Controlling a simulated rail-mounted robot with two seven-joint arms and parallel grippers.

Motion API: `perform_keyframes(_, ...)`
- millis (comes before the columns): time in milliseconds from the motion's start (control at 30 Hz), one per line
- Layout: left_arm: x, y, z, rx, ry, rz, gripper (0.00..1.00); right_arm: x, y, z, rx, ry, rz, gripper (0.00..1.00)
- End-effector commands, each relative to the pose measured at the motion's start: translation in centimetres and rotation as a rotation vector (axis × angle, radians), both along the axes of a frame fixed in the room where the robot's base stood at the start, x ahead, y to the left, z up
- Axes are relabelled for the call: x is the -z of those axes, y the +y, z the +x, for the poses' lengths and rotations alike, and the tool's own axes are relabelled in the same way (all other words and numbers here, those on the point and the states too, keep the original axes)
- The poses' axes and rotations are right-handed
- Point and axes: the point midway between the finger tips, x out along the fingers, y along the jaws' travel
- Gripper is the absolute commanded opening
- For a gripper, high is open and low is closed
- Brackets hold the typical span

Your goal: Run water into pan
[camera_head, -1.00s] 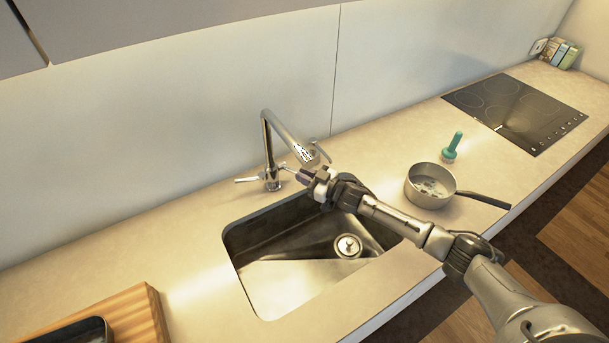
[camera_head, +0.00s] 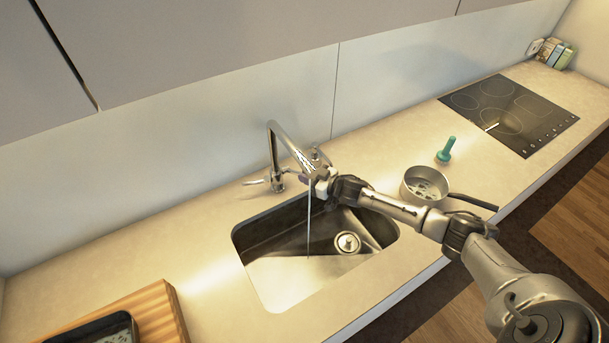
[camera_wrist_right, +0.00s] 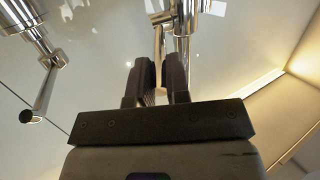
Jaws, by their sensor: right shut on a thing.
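The chrome tap (camera_head: 274,150) stands behind the sink (camera_head: 262,298). A thin stream of water (camera_head: 308,230) falls from its spout into the sink. My right gripper (camera_head: 318,180) is at the tap, beside the spout. In the right wrist view my right gripper (camera_wrist_right: 158,82) is shut on a slim metal lever (camera_wrist_right: 159,45) of the tap; a second lever (camera_wrist_right: 42,92) is free at the left. The steel pan (camera_head: 408,190) stands upright on the counter right of the sink, away from the stream, its dark handle pointing right. My left gripper is not in view.
A green-handled tool (camera_head: 446,150) stands behind the pan. A black cooktop (camera_head: 510,112) and small boxes (camera_head: 556,55) are at the far right. A wooden board (camera_head: 160,315) with a dark dish (camera_head: 100,330) is at the lower left. The counter between board and sink is clear.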

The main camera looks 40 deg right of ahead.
Motion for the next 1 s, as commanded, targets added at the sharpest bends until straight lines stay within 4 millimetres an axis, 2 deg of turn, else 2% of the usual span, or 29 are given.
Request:
perform_keyframes(33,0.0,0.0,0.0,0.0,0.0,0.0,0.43,0.1,0.0,0.0,0.0,0.001,0.001,0.19)
perform_keyframes(267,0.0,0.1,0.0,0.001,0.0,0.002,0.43,0.0,0.0,0.0,0.0,0.001,0.001,0.41)
perform_keyframes(533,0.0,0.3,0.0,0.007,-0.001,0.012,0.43,0.0,0.0,-0.1,0.0,0.0,0.001,0.41)
perform_keyframes(667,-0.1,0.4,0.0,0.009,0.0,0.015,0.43,0.0,-0.2,-0.7,0.0,0.001,0.001,0.41)
perform_keyframes(1000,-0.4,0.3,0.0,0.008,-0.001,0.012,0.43,-0.8,-1.4,-5.8,-0.001,0.004,-0.001,0.41)
